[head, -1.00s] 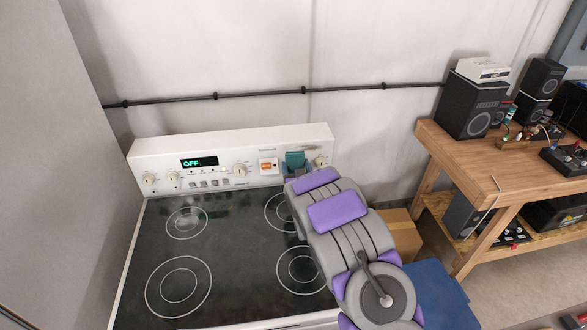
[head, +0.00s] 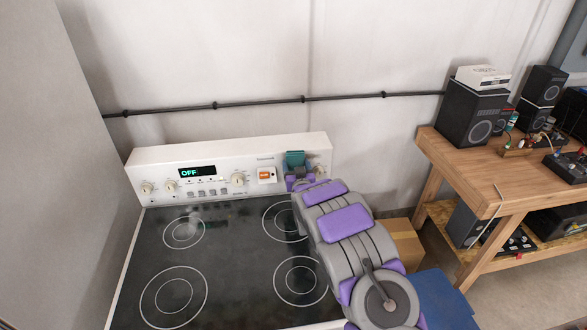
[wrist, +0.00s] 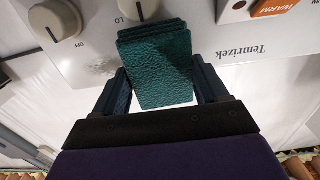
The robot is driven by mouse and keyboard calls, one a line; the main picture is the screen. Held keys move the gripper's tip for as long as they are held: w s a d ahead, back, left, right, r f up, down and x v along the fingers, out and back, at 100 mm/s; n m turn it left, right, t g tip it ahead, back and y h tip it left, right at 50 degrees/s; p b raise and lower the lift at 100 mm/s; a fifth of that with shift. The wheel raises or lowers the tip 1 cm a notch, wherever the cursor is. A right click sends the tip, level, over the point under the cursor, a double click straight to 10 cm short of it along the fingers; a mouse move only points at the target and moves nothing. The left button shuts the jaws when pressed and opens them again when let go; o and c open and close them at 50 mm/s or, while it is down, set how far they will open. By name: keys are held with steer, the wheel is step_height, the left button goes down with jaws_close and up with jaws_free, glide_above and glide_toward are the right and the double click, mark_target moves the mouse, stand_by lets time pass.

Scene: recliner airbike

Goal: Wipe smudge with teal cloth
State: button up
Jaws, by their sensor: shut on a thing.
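My gripper (head: 298,172) is shut on the folded teal cloth (head: 295,159), in front of the right part of the stove's back panel (head: 225,150). In the wrist view the cloth (wrist: 157,66) stands between the two fingers of my gripper (wrist: 165,88), its far end close to the panel's knobs. I cannot tell whether it touches the panel. A faint pale hazy patch (head: 195,214) lies on the black cooktop (head: 222,252) by the back left burner. I cannot tell whether it is the smudge or a reflection.
Knobs (head: 238,179), an orange switch (head: 266,175) and a display reading OFF (head: 197,171) are on the panel. A dark pipe (head: 255,102) runs along the wall. A wooden bench (head: 510,180) with speakers and a cardboard box (head: 404,240) are on the right. The cooktop's left side is clear.

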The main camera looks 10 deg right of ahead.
mark_target(322, 155)
steer(key=shift+w+a, duration=0.15)
steer(key=shift+a, duration=0.5)
steer(key=shift+w+d, duration=0.4)
steer(key=shift+d, duration=0.1)
steer(key=shift+w+a, duration=0.1)
steer(key=shift+a, duration=0.1)
steer(key=shift+w+d+r+p, duration=0.1)
steer(key=shift+d+p, duration=0.05)
steer(key=shift+d, duration=2.6)
steer(key=shift+d+r+p, duration=0.1)
steer(key=shift+d+p, duration=0.05)
steer(key=shift+d, duration=2.6)
steer(key=shift+d+f, duration=0.2)
steer(key=shift+d, duration=0.05)
steer(key=shift+c, duration=0.2)
